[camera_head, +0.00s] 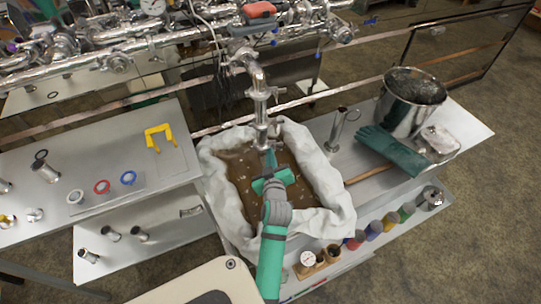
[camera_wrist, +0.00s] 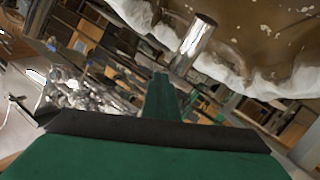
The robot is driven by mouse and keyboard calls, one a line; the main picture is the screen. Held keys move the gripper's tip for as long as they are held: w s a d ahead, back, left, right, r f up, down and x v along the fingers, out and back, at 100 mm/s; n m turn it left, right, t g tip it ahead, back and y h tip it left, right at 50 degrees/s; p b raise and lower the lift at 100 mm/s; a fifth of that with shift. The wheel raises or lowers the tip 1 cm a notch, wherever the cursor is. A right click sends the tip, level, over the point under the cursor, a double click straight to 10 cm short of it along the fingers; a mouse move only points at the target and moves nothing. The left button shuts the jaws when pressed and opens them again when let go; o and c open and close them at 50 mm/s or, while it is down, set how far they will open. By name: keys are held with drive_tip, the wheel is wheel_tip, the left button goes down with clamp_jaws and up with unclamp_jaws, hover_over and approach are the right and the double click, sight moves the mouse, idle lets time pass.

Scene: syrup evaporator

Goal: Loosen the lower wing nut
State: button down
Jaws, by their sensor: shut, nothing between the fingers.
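A vertical steel drain pipe (camera_head: 259,90) comes down from the piping over a cloth-lined tub (camera_head: 215,190) of brown liquid. Its clamp joints (camera_head: 262,122) show as small bright bulges, and the lower wing nut is too small to make out. My gripper (camera_head: 270,156) is shut and empty, pointing at the pipe's lower end above the tub; whether it touches the pipe cannot be told. In the wrist view, my shut green fingers (camera_wrist: 161,95) stand close beside a shiny steel tube (camera_wrist: 195,42), apparently the pipe end. No wing nut shows clearly there.
A steel pot (camera_head: 408,105), green gloves (camera_head: 392,150) and an upright steel tube (camera_head: 337,130) stand on the right bench. The left bench holds a yellow bracket (camera_head: 160,137) and coloured rings (camera_head: 102,187). Several coloured jars (camera_head: 373,231) line the front shelf. The tub's cloth rim bulges around my arm.

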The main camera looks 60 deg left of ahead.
drive_tip(key=s+d+r, duration=0.4)
drive_tip(key=d+r, duration=0.2)
drive_tip(key=d, duration=0.1)
drive_tip(key=shift+s+d, duration=0.25)
drive_tip(key=shift+d, duration=0.15)
drive_tip(key=c, duration=2.4)
unclamp_jaws()
drive_tip(key=shift+s+d, duration=0.1)
drive_tip(key=shift+d, duration=0.15)
drive_tip(key=o, duration=0.5)
drive_tip(key=shift+s+f, duration=0.1)
drive_tip(key=shift+o, duration=0.2)
drive_tip(key=w+a+f+m+y, duration=0.15)
drive_tip(key=f+m, duration=0.25)
drive_tip(key=m, duration=0.6)
drive_tip(key=w+f+m+y, duration=0.1)
drive_tip(key=w+f+m, duration=0.25)
drive_tip(key=m, duration=0.55)
drive_tip(key=x, duration=0.7)
drive_tip(key=shift+t, duration=0.3)
